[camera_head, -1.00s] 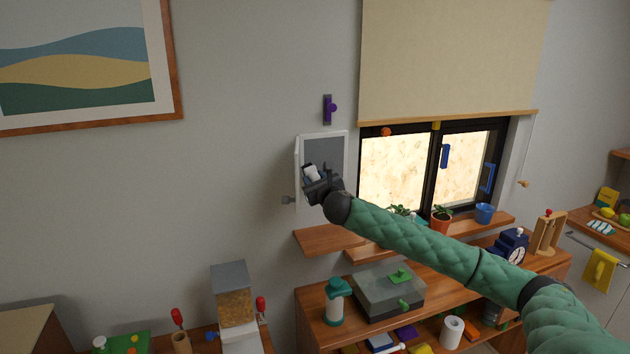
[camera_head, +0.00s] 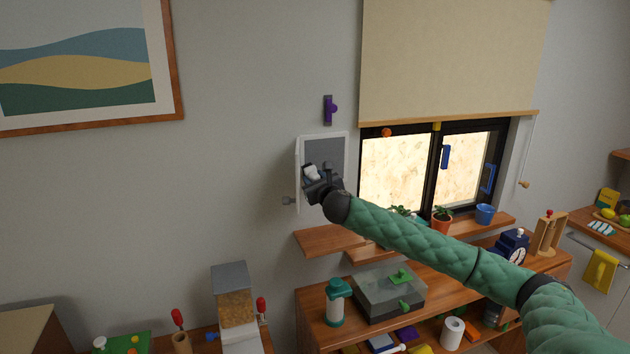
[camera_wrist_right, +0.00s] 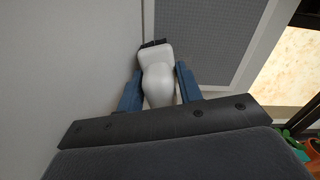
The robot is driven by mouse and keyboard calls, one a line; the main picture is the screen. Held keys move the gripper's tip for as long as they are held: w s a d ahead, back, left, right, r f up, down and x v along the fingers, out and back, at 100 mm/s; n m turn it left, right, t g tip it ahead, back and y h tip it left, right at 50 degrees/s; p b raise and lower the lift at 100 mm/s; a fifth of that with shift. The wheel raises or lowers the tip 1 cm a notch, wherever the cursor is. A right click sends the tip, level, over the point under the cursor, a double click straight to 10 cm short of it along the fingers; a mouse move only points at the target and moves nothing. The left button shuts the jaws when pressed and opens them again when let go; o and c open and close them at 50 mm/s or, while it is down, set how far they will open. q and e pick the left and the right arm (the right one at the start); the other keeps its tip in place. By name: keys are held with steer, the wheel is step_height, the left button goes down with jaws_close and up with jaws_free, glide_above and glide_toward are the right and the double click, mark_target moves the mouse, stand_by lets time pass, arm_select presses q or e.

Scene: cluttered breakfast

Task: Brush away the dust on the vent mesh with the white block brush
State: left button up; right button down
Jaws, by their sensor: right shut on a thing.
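The vent mesh (camera_head: 325,152) is a grey panel in a white frame on the wall, left of the window. It also fills the upper middle of the right wrist view (camera_wrist_right: 205,35). My right gripper (camera_head: 315,177) is in front of the vent's lower left part. It is shut on the white block brush (camera_wrist_right: 158,82), whose white body sits between the blue fingers. The brush's dark bristles (camera_wrist_right: 153,44) point at the left edge of the mesh; I cannot tell whether they touch it. No clear dust patch shows. My left gripper is out of view.
A purple fixture (camera_head: 329,109) is on the wall above the vent, and a grey knob (camera_head: 288,201) sits at its lower left. A wooden shelf (camera_head: 325,241) runs below. The window (camera_head: 395,172) with potted plants is close on the right.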

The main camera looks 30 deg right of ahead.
steer(key=shift+w+d, duration=0.15)
steer(key=shift+w, duration=0.5)
steer(key=shift+d, duration=0.1)
steer(key=d, duration=0.2)
steer(key=s+d, duration=0.1)
steer(key=shift+d+r, duration=0.1)
steer(key=shift+d, duration=0.25)
stand_by(0.3)
steer(key=shift+w+a+r, duration=0.1)
steer(key=shift+w+a, duration=0.15)
steer(key=shift+a, duration=0.7)
steer(key=shift+w+a, duration=0.25)
steer(key=shift+a, duration=0.65)
steer(key=shift+s+a, duration=0.1)
